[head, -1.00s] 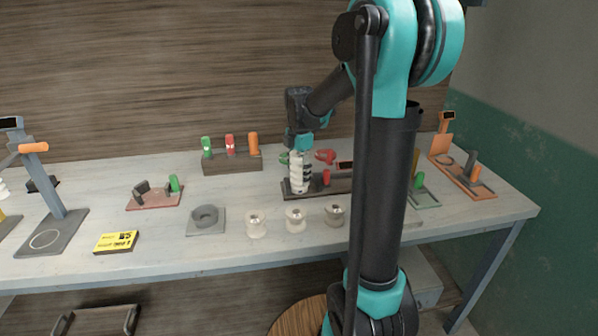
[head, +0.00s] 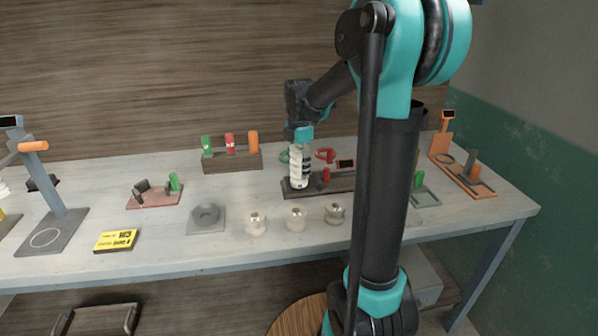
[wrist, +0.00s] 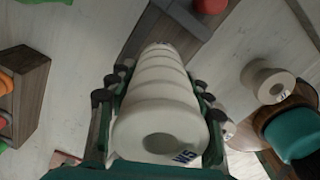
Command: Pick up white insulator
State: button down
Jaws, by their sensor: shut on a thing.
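The white insulator (head: 297,170) is a ribbed, upright column at the dark wooden stand (head: 340,184) in the head view. In the wrist view the white insulator (wrist: 163,95) lies between my fingers, with a round hollow and a dark "W5" mark on its near end. My gripper (wrist: 160,100) is shut on it, with fingers along both sides. In the head view my gripper (head: 300,146) is above and around its top. I cannot tell whether its lower end is clear of the stand.
Several small cream insulators (head: 256,224) stand along the bench front. A grey ring fixture (head: 207,219) and a yellow sign (head: 117,240) are to the left. A wooden block (head: 232,161) with green, red and orange pieces stands behind. An orange stand (head: 462,175) is at right.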

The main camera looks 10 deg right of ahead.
notch_tip(320, 180, up, 18)
jog(key=shift+r, duration=0.15)
dwell(0.5)
